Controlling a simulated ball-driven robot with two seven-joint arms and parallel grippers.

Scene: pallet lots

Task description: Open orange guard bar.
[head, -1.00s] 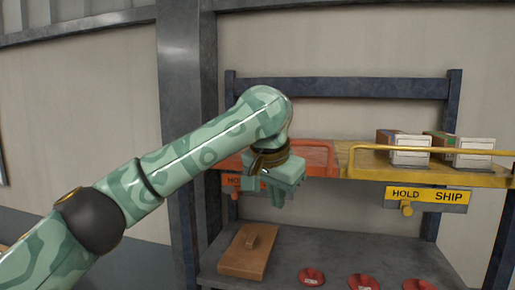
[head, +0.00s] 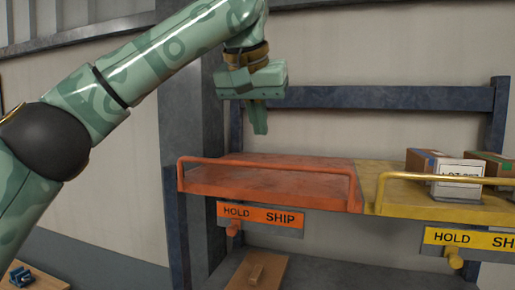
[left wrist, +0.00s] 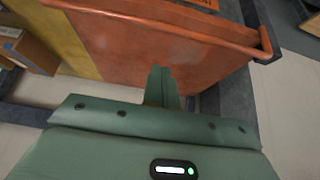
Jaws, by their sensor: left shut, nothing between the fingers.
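The orange guard bar (head: 265,165) runs along the front of the orange shelf bay (head: 270,185), raised a little above its deck. The bay's deck looks empty. In the left wrist view the bar (left wrist: 170,22) crosses the top of the picture, beyond the orange deck (left wrist: 130,55). My left gripper (head: 260,131) is shut and empty, pointing down above and behind the bar, apart from it. Its fingers (left wrist: 161,72) also show in the left wrist view. An orange HOLD/SHIP plate (head: 262,217) with an orange knob (head: 234,228) hangs below the bay. My right gripper is out of view.
A yellow shelf bay (head: 400,200) with its own yellow bar (head: 410,176) adjoins on the right and holds boxes (head: 452,178). A dark blue upright (head: 177,225) and a grey column (head: 190,120) stand at the left. A wooden block (head: 258,272) lies on the lower shelf.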

